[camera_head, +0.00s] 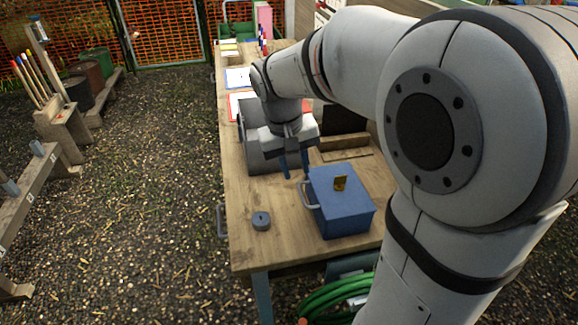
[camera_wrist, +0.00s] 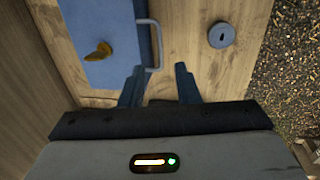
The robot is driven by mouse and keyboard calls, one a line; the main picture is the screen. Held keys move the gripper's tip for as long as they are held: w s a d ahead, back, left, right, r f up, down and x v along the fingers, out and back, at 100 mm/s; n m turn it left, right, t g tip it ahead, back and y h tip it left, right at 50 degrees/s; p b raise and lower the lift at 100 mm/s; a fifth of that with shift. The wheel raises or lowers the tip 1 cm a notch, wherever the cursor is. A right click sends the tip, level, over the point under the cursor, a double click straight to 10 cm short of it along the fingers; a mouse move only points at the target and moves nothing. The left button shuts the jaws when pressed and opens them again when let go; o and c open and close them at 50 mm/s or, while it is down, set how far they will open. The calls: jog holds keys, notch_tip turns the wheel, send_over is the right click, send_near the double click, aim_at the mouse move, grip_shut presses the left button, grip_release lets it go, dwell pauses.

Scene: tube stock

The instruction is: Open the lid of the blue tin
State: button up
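The blue tin (camera_head: 346,218) is a box standing on the wooden table, with a blue lid (camera_head: 335,187) that lies flat and closed. A yellow-brown knob (camera_head: 340,183) sits on top of the lid. A grey bar handle (camera_head: 308,195) sticks out from the tin's left side. In the wrist view the lid (camera_wrist: 97,28), knob (camera_wrist: 99,52) and handle (camera_wrist: 157,42) show at the upper left. My gripper (camera_head: 294,176) is open and empty, pointing down just behind the tin near the handle. Its two blue fingers (camera_wrist: 158,86) are apart in the wrist view, with nothing between them.
A small round dark grey disc with a hole (camera_head: 261,221) lies on the table (camera_head: 248,245) left of the tin. A grey open container (camera_head: 255,150) stands behind my gripper. Bare table lies around the disc. A green hose (camera_head: 335,296) is coiled below the front edge.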

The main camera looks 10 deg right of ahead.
aim_at(302, 195)
jog(key=f, duration=0.2)
jog(key=d+f, duration=0.1)
jog(key=f, duration=0.4)
jog(key=shift+d+f, duration=0.15)
grip_shut()
dwell(0.4)
